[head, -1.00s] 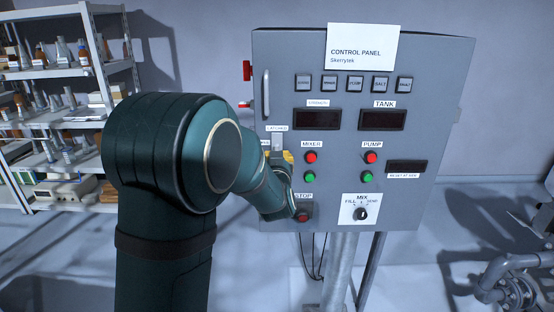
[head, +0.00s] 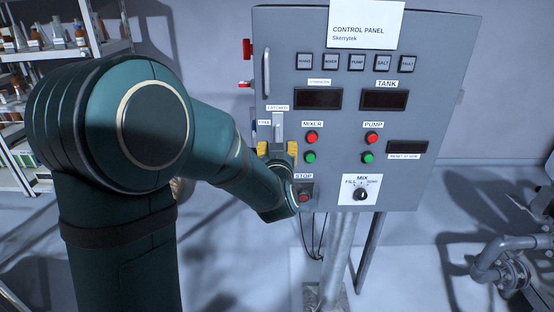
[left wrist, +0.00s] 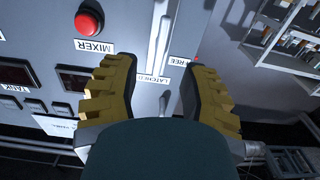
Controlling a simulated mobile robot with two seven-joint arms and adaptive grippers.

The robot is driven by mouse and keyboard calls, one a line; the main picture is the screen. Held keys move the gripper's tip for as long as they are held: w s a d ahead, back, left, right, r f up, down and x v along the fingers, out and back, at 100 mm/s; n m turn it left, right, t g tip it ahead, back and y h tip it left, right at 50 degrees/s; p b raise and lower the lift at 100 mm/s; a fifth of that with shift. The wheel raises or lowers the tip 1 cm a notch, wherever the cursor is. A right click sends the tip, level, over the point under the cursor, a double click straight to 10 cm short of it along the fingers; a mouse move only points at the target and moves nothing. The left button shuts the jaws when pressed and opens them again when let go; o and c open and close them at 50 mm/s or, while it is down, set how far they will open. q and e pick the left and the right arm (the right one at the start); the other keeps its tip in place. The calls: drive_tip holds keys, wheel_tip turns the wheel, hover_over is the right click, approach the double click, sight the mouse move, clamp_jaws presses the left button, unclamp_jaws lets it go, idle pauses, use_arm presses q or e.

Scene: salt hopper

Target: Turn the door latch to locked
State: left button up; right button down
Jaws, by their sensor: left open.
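The door latch (head: 278,127) is a light grey lever on the left side of the grey control panel. It stands upright, its upper end just under the "LATCHED" label (head: 278,107), with the "FREE" label (head: 264,122) to its left. My left gripper (head: 278,152) is open, its two yellow fingers just below the lever in the head view. In the left wrist view the picture is upside down; the open fingers (left wrist: 158,90) are apart on either side of the "LATCHED" label, and the latch (left wrist: 160,35) shows beyond them. No contact with the latch is visible. My right gripper is not in view.
The control panel (head: 437,70) carries buttons, dark displays and a mix knob (head: 360,194). The red stop button (head: 303,197) is close to my left wrist. A door handle (head: 266,72) is higher up. Shelves (head: 118,45) stand at left; pipes (head: 500,262) at lower right.

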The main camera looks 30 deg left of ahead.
use_arm(q)
drive_tip(key=v, duration=0.6)
drive_tip(key=shift+w+f, duration=0.1)
idle(0.3)
